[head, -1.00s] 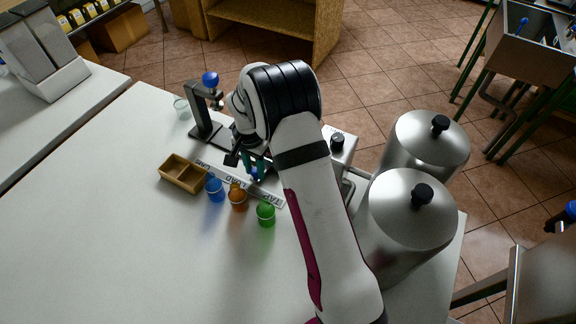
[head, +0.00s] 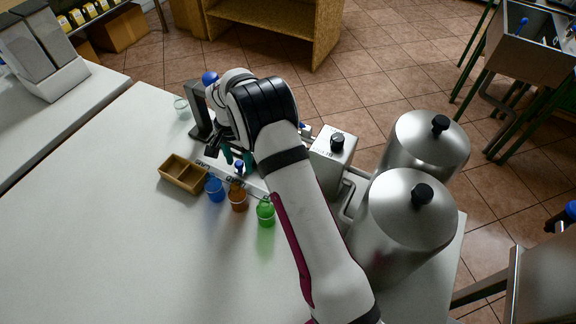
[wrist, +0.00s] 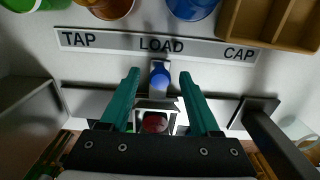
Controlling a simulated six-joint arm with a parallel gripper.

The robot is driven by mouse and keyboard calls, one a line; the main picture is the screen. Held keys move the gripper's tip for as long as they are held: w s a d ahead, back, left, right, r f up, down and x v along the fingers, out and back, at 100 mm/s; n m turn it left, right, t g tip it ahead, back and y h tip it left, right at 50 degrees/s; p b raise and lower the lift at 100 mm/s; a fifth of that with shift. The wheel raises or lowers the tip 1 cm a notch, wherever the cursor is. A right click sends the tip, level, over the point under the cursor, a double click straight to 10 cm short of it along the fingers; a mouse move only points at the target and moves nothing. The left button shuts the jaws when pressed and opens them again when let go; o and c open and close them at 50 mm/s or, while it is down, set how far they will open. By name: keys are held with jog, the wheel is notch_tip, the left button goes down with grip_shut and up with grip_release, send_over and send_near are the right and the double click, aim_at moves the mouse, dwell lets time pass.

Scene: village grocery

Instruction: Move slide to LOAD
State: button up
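The slide's blue knob (wrist: 159,76) is level with the word LOAD on the label strip (wrist: 205,48) in the wrist view. A pale carriage (wrist: 157,104) shows just below the knob. The strip reads TAP, LOAD, CAP from left to right. My gripper (wrist: 160,76) is open, with one teal finger on each side of the knob and a visible gap to each. In the head view the knob (head: 239,167) shows close to the teal fingertips of my gripper (head: 237,158). My arm hides part of the slide there.
Blue (head: 215,189), orange (head: 238,198) and green (head: 266,214) containers stand before the strip, beside a wooden two-part tray (head: 184,174). A grey box with a black knob (head: 332,160) and two large steel pots (head: 410,222) stand right. The table's left front is clear.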

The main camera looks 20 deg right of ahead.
jog(key=shift+r, duration=3.5)
jog(key=s+d+r+n, duration=0.1)
jog(key=s+d+r, duration=0.2)
jog(key=s+r, duration=1.05)
jog(key=s+d+f+n+y, duration=0.1)
jog(key=s+n, duration=0.1)
jog(key=s, duration=2.1)
jog(key=shift+f+y, duration=0.4)
